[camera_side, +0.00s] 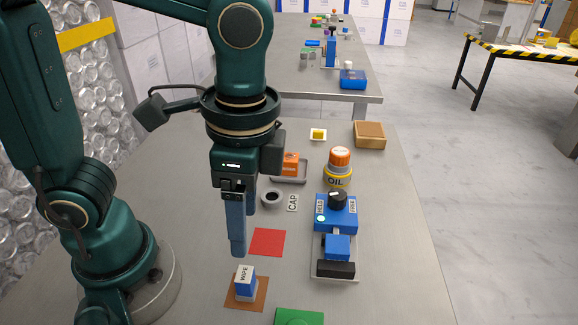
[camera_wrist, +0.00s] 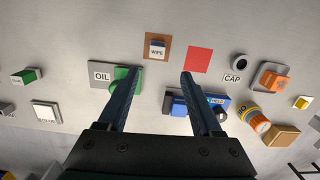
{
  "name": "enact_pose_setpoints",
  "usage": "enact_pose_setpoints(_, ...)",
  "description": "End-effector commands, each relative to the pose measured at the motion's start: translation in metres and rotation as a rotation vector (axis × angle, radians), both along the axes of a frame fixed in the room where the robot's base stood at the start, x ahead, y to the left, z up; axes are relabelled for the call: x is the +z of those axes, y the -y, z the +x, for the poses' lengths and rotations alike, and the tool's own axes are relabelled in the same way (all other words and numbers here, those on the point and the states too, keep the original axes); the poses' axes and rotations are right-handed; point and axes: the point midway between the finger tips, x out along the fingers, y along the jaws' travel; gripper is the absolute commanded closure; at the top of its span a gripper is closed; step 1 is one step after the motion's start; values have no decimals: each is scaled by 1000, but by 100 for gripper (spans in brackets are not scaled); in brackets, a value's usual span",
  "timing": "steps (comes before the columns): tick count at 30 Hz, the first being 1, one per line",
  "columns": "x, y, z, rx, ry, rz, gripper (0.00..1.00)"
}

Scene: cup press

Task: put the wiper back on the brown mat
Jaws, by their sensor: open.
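The wiper (camera_side: 245,281) is a small blue block with a white top labelled WIPE. It stands upright on the brown mat (camera_side: 232,302) near the front of the table. In the wrist view the wiper (camera_wrist: 157,47) sits inside the outline of the brown mat (camera_wrist: 147,58), beyond the fingertips. My gripper (camera_side: 243,232) is open and empty, its blue fingers pointing down above the table, behind and above the wiper. In the wrist view my gripper (camera_wrist: 161,73) shows a wide gap between its fingers. Nothing is touching the wiper.
An empty red mat (camera_side: 267,242) lies behind the brown one. A blue press with a black knob (camera_side: 337,200) stands to the right, with an oil bottle (camera_side: 339,168) behind it. A green pad (camera_side: 299,317) lies at the front edge. A grey ring (camera_side: 272,199) sits by the CAP label.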

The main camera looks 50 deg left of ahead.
Motion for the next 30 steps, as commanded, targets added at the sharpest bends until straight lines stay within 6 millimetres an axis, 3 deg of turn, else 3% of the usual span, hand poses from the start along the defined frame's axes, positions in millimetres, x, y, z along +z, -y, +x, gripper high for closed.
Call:
enact_pose_setpoints(9,16,-50,5,444,324,-146,33)
enact_pose_setpoints(15,17,-71,5,653,490,-204,33)
enact_pose_setpoints(30,17,-77,5,713,543,-220,33)
